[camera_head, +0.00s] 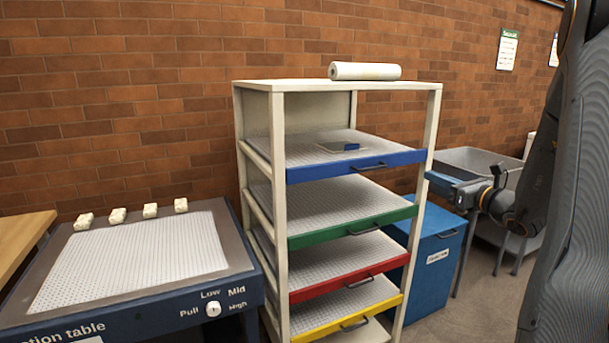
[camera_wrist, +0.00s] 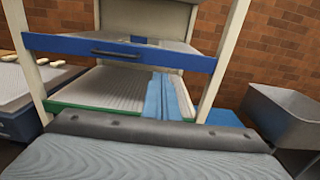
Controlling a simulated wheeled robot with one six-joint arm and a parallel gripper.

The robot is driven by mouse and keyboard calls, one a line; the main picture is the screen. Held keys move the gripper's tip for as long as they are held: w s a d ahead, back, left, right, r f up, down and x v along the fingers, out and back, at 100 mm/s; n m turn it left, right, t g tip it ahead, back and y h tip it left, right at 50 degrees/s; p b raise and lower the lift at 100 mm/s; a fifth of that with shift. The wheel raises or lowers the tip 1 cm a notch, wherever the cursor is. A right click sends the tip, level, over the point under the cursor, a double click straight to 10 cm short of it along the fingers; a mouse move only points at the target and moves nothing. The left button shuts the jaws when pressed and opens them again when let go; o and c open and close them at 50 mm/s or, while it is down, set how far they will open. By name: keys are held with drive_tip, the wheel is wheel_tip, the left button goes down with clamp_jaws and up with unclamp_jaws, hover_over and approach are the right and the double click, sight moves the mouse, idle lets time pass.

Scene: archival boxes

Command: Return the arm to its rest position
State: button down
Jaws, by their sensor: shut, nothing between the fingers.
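My arm comes in from the right edge in the head view, and my gripper (camera_head: 440,181) points left, just right of the drawer rack (camera_head: 279,200). In the wrist view the blue fingers of my gripper (camera_wrist: 168,92) lie side by side, shut and empty. They show in front of the rack's green-fronted tray, below the blue-fronted drawer (camera_wrist: 120,50). I cannot tell whether they are apart from the rack's right post.
The rack has blue (camera_head: 360,166), green (camera_head: 355,226), red (camera_head: 350,280) and yellow (camera_head: 350,320) drawers. A white roll (camera_head: 365,71) lies on top. A blue box (camera_head: 432,255) and grey basin (camera_head: 475,158) stand right. A suction table (camera_head: 130,262) stands left.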

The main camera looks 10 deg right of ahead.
drive_tip(key=s+a+f+n+g+y, duration=0.2)
drive_tip(key=s+a+f+n+g, duration=0.15)
drive_tip(key=a, duration=0.55)
drive_tip(key=s+a+f+n+g+y, duration=0.1)
drive_tip(key=s+a+f+n+g, duration=0.2)
drive_tip(key=a, duration=0.5)
drive_tip(key=s+a+f+n+g+y, duration=0.15)
drive_tip(key=a+n+g, duration=0.3)
drive_tip(key=a, duration=0.45)
drive_tip(key=s+a+f+n+g+h, duration=0.3)
drive_tip(key=s+f+n+h, duration=0.1)
drive_tip(key=s+n, duration=0.7)
drive_tip(key=s+a+f+n+g+h, duration=0.3)
drive_tip(key=s+f+n+h, duration=0.1)
drive_tip(key=s+n, duration=0.7)
drive_tip(key=shift+a+f+h, duration=0.15)
drive_tip(key=shift+h, duration=0.3)
drive_tip(key=shift+s+a, duration=0.1)
